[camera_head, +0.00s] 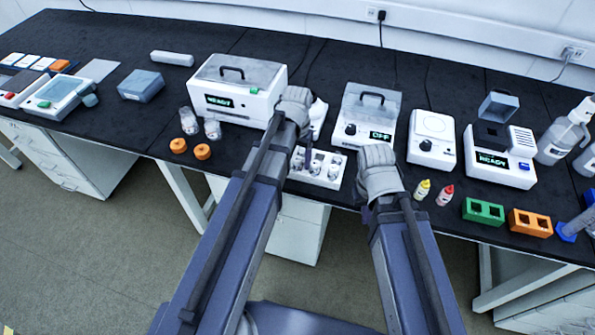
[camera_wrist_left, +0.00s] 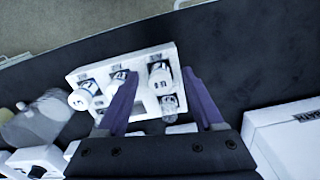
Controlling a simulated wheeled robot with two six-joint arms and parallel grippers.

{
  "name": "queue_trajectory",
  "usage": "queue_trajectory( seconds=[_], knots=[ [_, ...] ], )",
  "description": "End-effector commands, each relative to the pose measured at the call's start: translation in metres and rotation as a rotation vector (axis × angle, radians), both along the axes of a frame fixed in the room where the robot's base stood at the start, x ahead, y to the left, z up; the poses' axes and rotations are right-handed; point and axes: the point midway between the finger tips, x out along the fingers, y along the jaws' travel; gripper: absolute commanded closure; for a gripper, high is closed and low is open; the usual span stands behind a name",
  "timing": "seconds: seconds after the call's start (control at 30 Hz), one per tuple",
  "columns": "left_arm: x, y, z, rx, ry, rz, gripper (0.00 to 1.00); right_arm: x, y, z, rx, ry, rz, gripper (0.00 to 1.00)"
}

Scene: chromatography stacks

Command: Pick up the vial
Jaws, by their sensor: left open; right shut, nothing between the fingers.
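A white rack (camera_head: 318,167) with several small clear vials stands near the table's front edge, and it also shows in the left wrist view (camera_wrist_left: 135,62). My left gripper (camera_wrist_left: 162,98) is open over the rack, its purple fingers pointing at it. A white-capped vial (camera_wrist_left: 159,80) appears between the fingers in that view. Other capped vials (camera_wrist_left: 85,93) sit to its left, one partly covered by a finger. I cannot tell whether the fingers touch any vial. In the head view my left gripper (camera_head: 297,140) partly hides the rack. My right gripper (camera_head: 378,188) is shut and empty, right of the rack.
A white READY machine (camera_head: 237,88) stands behind the left arm, and an OFF machine (camera_head: 368,112) behind the rack. Clear jars (camera_head: 212,128) and orange caps (camera_head: 203,151) are at left. Dropper bottles (camera_head: 422,189) and green (camera_head: 484,211) and orange blocks (camera_head: 530,222) lie at right.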

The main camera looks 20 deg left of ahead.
Motion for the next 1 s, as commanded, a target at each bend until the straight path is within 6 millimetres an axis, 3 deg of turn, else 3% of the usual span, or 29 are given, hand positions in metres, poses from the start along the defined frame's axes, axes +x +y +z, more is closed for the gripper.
queue_trajectory(
  seconds=[0.07, 0.33, 0.9, 1.0],
  knots=[
    [0.0003, -0.0002, -0.0100, 0.000, 0.000, 0.000, 0.31, 0.0000, -0.0001, -0.0101, 0.000, 0.000, 0.000, 1.00],
    [0.0004, -0.0002, -0.0082, 0.000, 0.000, 0.000, 0.32, 0.0000, 0.0000, -0.0082, 0.000, 0.000, 0.000, 1.00],
    [0.0004, -0.0001, -0.0083, 0.000, 0.000, 0.000, 0.96, 0.0000, 0.0000, -0.0083, 0.000, 0.000, 0.000, 1.00],
    [0.0003, -0.0001, -0.0083, 0.000, 0.000, 0.000, 1.00, 0.0000, 0.0000, -0.0083, 0.000, 0.000, 0.000, 1.00]
  ],
)
